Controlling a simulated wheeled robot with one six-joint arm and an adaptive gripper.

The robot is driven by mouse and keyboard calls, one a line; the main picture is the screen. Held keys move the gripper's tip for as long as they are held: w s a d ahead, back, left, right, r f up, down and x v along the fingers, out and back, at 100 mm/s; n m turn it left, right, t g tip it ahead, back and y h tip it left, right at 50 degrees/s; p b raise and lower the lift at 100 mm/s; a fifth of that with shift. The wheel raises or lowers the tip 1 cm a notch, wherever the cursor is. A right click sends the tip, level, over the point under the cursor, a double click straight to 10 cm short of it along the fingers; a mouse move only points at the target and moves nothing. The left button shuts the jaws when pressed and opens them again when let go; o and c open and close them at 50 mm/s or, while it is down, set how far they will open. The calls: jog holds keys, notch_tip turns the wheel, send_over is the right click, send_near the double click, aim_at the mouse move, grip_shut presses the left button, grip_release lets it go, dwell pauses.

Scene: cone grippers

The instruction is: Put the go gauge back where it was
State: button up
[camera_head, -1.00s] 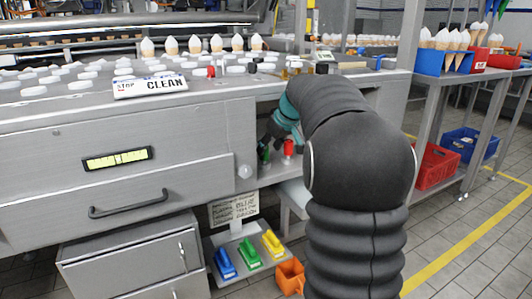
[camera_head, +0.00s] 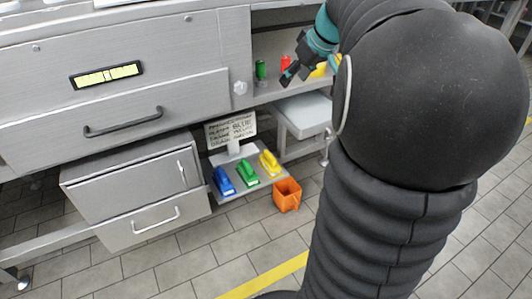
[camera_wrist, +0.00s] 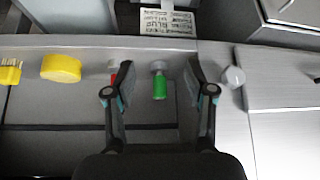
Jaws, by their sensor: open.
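The green gauge, which I take for the go gauge, stands on the shelf beside the drawer cabinet in the head view (camera_head: 261,70). A red gauge (camera_head: 285,64) stands to its right. In the wrist view the green gauge (camera_wrist: 160,87) lies between the spread fingers of my gripper (camera_wrist: 153,78), with gaps on both sides. The red gauge shows only as a sliver (camera_wrist: 114,77) behind the left finger. In the head view my gripper (camera_head: 290,76) is open and empty, right of the green gauge and by the red one.
A yellow round piece (camera_wrist: 61,68) and a yellow brush (camera_wrist: 10,72) lie on the shelf. A pale knob (camera_wrist: 233,77) sits on the cabinet beside it. Below are a lettered sign (camera_head: 231,130), blue, green and yellow brushes on a rack, and an orange bucket (camera_head: 287,194).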

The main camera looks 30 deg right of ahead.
jog(key=s+a, duration=0.5)
jog(key=a, duration=0.5)
jog(key=s+a+f, duration=0.3)
jog(key=s+a, duration=0.1)
jog(key=s, duration=0.2)
jog(key=s+a+f+m+h, duration=0.1)
jog(key=s+a+f, duration=0.2)
jog(key=s, duration=0.3)
jog(key=s+a+f+m, duration=0.1)
jog(key=s+a+f, duration=0.3)
jog(key=s+a, duration=0.1)
jog(key=shift+s+g, duration=0.4)
jog(key=shift+s, duration=0.15)
